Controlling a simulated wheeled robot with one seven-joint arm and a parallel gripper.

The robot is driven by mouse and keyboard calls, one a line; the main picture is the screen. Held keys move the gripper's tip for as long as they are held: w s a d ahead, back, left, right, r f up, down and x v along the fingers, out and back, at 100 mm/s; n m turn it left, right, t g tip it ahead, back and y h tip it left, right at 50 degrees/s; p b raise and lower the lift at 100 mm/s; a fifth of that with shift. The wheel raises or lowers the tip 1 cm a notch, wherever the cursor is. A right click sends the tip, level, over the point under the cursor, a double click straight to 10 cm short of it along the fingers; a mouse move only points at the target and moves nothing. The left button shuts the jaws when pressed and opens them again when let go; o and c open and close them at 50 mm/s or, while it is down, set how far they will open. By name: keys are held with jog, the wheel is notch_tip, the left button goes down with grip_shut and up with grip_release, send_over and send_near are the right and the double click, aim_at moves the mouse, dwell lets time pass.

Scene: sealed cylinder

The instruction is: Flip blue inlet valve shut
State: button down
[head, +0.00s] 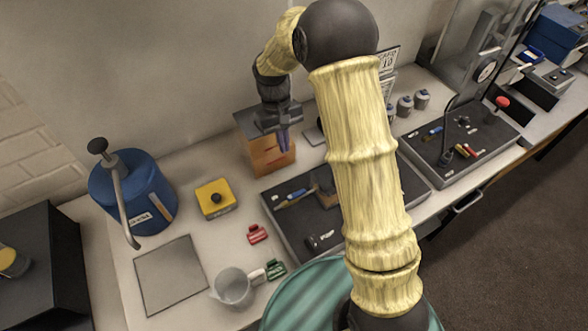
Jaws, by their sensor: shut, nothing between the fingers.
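My gripper (284,142) points down at the back of the bench, in front of a box with an orange-brown front (270,158). Its fingers look bluish and close together, with nothing seen between them. I cannot tell whether they touch the box. A blue cylinder (150,190) with a dark knob on top and a bent grey tube down its front stands at the left, well apart from my gripper. I cannot make out a part that is clearly the blue inlet valve; a small one may be hidden behind my gripper.
A yellow block with a black knob (215,199), a grey plate (171,274), a jug (233,288), a red clip (257,234) and a green clip (275,270) lie on the bench. A dark tool tray (283,232) is partly hidden by my arm. Another tray (470,145) is at right.

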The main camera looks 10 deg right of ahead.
aim_at(297, 195)
jog(key=shift+s+r, duration=0.1)
jog(key=shift+s, duration=0.05)
jog(key=p+x, duration=0.3)
jog(key=x, duration=0.7)
jog(key=shift+s, duration=0.15)
jog(key=s+p, duration=0.1)
jog(key=s+d, duration=0.1)
jog(key=s, duration=0.1)
jog(key=shift+d+r+p, duration=0.15)
jog(key=shift+d+p, duration=0.05)
jog(key=shift+p, duration=0.2)
jog(key=shift+s+d, duration=0.1)
jog(key=shift+s, duration=0.05)
